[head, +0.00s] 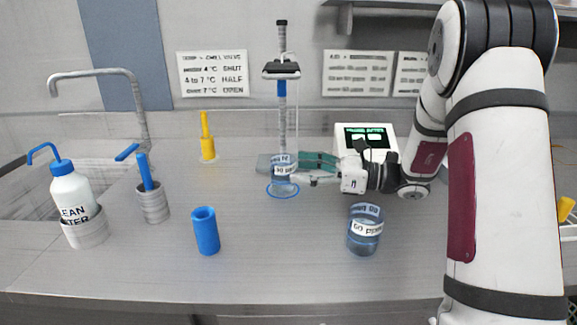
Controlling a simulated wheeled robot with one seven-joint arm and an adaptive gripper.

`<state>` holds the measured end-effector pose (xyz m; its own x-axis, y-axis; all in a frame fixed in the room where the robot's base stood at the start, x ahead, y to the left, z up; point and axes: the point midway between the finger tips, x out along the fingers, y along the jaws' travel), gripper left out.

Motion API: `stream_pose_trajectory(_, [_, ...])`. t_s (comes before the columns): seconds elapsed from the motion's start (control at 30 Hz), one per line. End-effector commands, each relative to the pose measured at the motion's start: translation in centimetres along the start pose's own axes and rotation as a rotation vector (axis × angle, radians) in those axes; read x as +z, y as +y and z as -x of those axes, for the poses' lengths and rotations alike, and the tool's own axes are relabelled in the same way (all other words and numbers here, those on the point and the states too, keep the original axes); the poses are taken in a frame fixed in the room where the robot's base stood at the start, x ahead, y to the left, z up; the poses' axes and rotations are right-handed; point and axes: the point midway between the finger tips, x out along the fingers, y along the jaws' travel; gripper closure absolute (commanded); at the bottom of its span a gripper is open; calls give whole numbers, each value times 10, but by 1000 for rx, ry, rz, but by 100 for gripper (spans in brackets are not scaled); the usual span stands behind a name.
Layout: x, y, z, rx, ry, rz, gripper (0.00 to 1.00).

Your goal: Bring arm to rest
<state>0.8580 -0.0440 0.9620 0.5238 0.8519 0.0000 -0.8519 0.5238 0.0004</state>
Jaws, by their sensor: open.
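My gripper (316,170) is at the middle of the bench, at the end of the white arm that reaches in from the right. Its fingers point left and are open. A labelled clear beaker (282,174) stands at the fingertips, inside a blue ring (284,191) on the bench. I cannot tell whether the fingers touch the beaker. A second clear labelled beaker (365,232), with bluish contents, stands upright nearer the front, right of centre.
A stand (282,120) rises behind the ringed beaker. A display box (365,138) is behind my wrist. A blue cylinder (206,232), a wash bottle (72,192), a grey holder (153,204) and a yellow item (207,140) stand left. The front middle bench is clear.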

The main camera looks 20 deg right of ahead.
Motion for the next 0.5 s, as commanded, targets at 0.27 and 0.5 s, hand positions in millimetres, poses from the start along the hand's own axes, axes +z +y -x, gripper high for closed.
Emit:
stream_pose_trajectory(0.27, [0, 0, 23, 1, 1, 0, 34])
stream_pose_trajectory(0.5, [0, 0, 23, 1, 0, 0, 34])
